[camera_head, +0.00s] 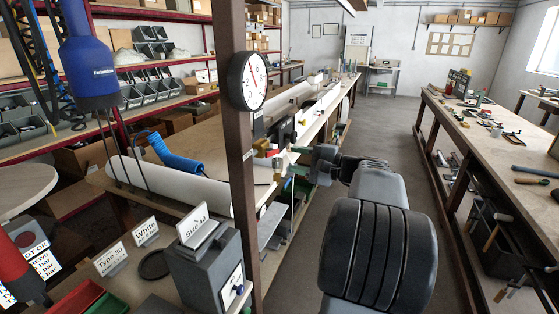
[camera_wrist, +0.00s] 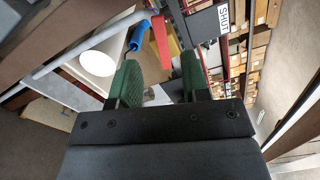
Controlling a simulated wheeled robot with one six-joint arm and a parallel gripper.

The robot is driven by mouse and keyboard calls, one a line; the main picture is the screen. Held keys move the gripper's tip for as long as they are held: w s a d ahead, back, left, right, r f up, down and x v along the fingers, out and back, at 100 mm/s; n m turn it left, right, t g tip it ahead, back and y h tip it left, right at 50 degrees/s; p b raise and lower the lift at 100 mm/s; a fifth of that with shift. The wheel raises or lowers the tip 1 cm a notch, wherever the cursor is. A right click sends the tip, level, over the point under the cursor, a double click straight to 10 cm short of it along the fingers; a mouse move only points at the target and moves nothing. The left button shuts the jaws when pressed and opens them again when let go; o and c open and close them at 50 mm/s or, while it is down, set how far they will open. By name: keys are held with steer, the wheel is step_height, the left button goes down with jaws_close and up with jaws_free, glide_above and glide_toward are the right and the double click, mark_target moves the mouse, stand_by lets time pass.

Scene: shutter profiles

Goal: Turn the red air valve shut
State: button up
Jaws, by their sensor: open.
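The red valve handle (camera_wrist: 164,40) shows in the wrist view as a red bar just beyond and between my fingertips, below a dark plate with a white SHUT label (camera_wrist: 223,18). My gripper (camera_wrist: 159,62) has its two green fingers apart, with nothing clearly held between them. In the head view my gripper (camera_head: 291,162) reaches left to the brass valve fittings (camera_head: 263,154) by the brown post. The handle is small and partly hidden there. I cannot tell whether a finger touches it.
A brown post (camera_head: 237,170) with a round pressure gauge (camera_head: 247,81) stands left of my gripper. The aisle floor (camera_head: 385,125) is clear; a tool bench (camera_head: 480,130) stands right.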

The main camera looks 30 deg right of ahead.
steer(key=shift+v, duration=1.85)
